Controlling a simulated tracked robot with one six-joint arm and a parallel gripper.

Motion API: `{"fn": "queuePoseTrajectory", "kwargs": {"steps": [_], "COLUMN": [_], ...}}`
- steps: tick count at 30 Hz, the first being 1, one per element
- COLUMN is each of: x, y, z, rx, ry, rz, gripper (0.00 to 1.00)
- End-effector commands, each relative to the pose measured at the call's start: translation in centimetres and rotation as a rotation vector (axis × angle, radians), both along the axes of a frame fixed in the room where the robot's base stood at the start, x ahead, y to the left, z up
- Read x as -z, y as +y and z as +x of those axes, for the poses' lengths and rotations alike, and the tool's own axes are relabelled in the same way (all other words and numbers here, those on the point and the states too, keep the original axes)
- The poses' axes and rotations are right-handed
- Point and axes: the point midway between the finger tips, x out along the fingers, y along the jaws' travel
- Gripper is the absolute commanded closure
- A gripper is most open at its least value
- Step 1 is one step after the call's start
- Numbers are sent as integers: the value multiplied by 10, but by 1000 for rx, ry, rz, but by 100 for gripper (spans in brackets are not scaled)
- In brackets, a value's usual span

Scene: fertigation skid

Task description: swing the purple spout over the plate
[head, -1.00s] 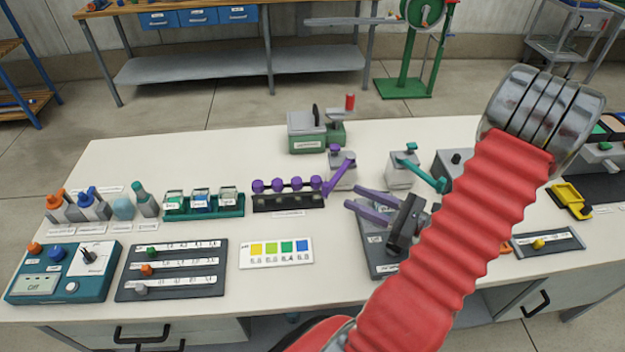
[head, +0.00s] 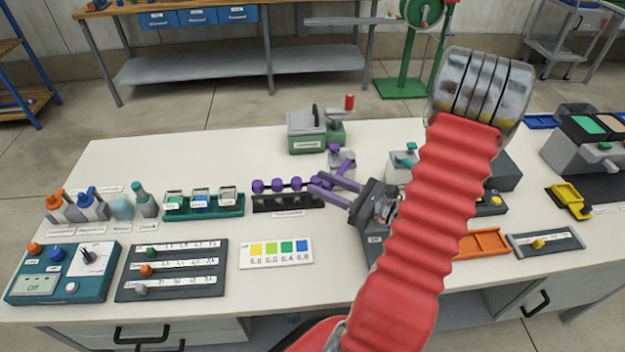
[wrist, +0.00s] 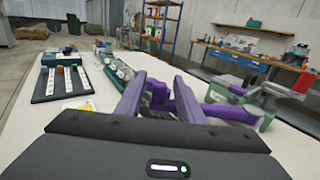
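The purple spout (head: 347,166) belongs to a small grey tap with a purple knob (head: 335,149) near the middle of the bench. My gripper (head: 317,183) has two purple fingers and covers much of the spout in the head view. The fingers are apart, with nothing seen held. A dark grey slab (head: 374,252) lies under my arm, mostly hidden. I cannot tell which thing is the plate.
A black rack with purple knobs (head: 285,200) stands close left of the fingers. A green machine (head: 310,138) is behind the tap. Another grey tap with a teal knob (head: 402,162) stands to the right. Bare bench lies at the back left.

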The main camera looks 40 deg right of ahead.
Motion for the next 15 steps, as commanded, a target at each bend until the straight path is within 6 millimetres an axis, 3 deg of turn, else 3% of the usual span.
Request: {"fn": "queuePoseTrajectory", "kwargs": {"steps": [6,15], "x": [0,0], "y": [9,12], "z": [22,32], "rx": [-3,-1], "ry": [-1,-1], "rz": [0,0], "gripper": [66,66]}}
